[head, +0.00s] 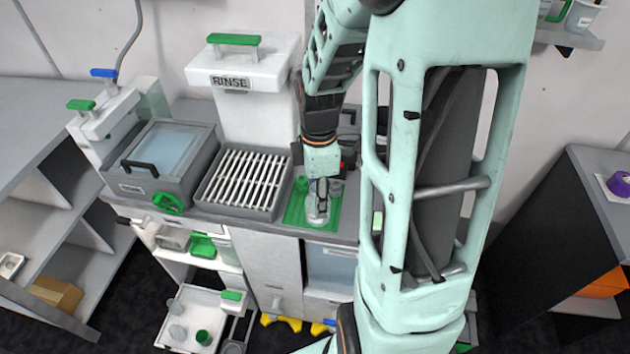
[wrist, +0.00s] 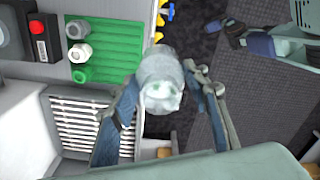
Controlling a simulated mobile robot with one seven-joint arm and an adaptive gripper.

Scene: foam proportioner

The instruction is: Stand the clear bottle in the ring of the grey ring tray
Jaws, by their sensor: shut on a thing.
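The clear bottle (head: 317,213) is held in my gripper (head: 319,193), in front of the green mat (head: 295,218) on the counter in the head view. In the wrist view the bottle (wrist: 160,82) is between the two fingers of my gripper (wrist: 163,85), its whitish top toward the camera. The fingers are shut on it. Dark floor shows behind the bottle there, so it looks raised near the counter's front edge. I cannot make out the grey ring tray with certainty in either view.
A slatted grey rack (head: 241,182) lies left of the mat, before the white RINSE unit (head: 246,100). Small containers stand on the mat, one of them green (wrist: 79,75). A white pull-out tray (head: 200,300) with small cups is lower down. A red-buttoned box (wrist: 41,35) is beside the mat.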

